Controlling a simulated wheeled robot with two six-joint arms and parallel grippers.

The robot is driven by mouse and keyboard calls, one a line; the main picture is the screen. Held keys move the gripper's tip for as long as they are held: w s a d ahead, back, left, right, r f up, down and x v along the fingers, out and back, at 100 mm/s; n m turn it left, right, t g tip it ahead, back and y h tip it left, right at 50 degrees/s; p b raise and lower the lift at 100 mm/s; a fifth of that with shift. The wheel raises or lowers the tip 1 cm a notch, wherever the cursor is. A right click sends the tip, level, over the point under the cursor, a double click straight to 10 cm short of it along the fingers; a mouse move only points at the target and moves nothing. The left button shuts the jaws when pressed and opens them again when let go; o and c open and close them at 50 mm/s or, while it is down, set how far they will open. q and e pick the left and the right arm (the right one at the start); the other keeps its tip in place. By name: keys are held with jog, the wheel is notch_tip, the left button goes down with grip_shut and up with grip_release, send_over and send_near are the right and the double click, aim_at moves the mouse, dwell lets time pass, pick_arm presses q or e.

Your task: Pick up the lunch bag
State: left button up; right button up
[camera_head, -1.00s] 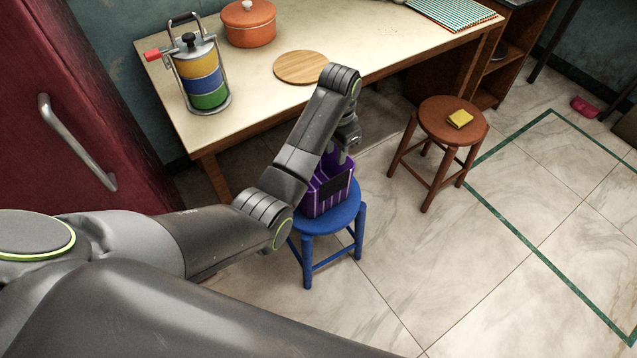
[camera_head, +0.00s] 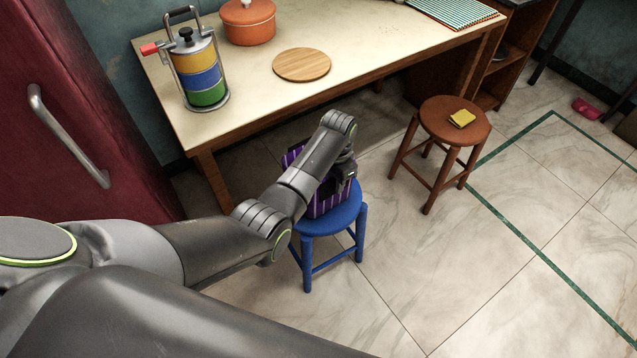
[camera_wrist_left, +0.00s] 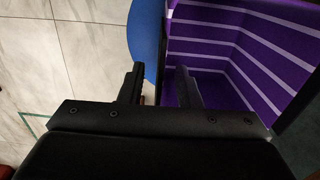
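The lunch bag (camera_head: 322,202) is purple with pale stripes and stands on the blue stool (camera_head: 330,222). My left gripper (camera_head: 346,174) is down at the bag's upper right side, and my arm covers part of the bag. In the left wrist view the striped inside of the bag (camera_wrist_left: 235,60) fills the upper right. There the left gripper (camera_wrist_left: 160,90) has its two fingers apart, one over the bag's inside and one outside, with the bag's side wall between them. I cannot tell whether either finger touches the wall. My right gripper is not in view.
A table (camera_head: 255,98) behind the stool holds a stacked food carrier (camera_head: 200,77), an orange pot (camera_head: 248,24) and a round wooden board (camera_head: 301,65). A brown stool (camera_head: 455,133) with a yellow cloth (camera_head: 462,119) stands to the right. A red fridge (camera_head: 75,120) is at the left. The floor in front is clear.

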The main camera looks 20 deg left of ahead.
aim_at(334, 191)
pick_arm(q)
notch_tip(334, 191, down, 3)
jog(key=shift+w+f+b, duration=0.1)
jog(key=shift+f+b, duration=0.1)
jog(key=shift+b, duration=0.15)
grip_shut()
